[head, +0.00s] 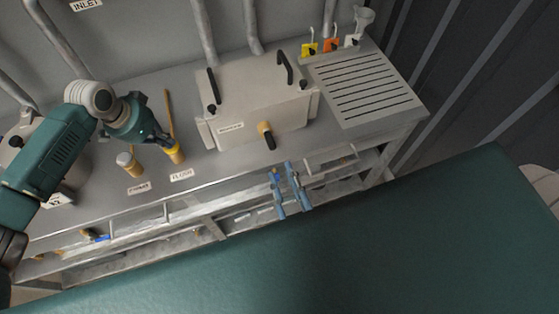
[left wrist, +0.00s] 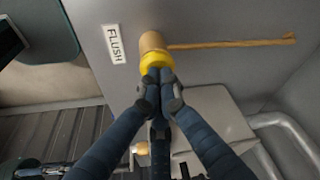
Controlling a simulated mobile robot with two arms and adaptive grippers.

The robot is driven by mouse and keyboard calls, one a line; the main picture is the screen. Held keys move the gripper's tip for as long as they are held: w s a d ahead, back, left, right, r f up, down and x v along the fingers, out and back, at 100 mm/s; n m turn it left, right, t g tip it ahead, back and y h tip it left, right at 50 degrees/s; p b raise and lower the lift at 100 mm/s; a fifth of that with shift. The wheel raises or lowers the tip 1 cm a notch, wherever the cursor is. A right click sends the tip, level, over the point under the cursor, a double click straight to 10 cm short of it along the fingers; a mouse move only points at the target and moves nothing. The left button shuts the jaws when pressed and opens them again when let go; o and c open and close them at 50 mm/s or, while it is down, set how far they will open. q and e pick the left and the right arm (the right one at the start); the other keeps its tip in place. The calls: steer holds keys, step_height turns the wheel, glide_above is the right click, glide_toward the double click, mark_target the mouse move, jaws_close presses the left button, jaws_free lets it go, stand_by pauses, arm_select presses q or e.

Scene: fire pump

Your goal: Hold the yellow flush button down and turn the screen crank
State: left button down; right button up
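The yellow flush button (head: 178,149) sits on a tan post behind the FLUSH label (head: 181,175). In the left wrist view its yellow cap (left wrist: 152,58) is at the fingertips. My left gripper (head: 170,142) is over the button with its fingers together; the tips (left wrist: 158,76) appear to touch the cap. How far the button is pressed cannot be told. The screen crank (head: 266,132), an orange hub with a black handle, is on the front of the pale box (head: 235,110). My right gripper (head: 286,180) is below and in front of it, fingers apart and empty.
A white-capped post (head: 129,162) with a PRIME label stands left of the flush button. Tan rods and pipes are behind. A slotted drain panel (head: 365,90) and small coloured tags (head: 330,45) are at right. Shelves (head: 195,235) lie below the bench edge.

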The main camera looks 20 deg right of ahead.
arm_select(q)
steer(key=shift+s, duration=0.1)
arm_select(e)
steer(key=shift+s, duration=0.5)
steer(key=shift+r, duration=0.1)
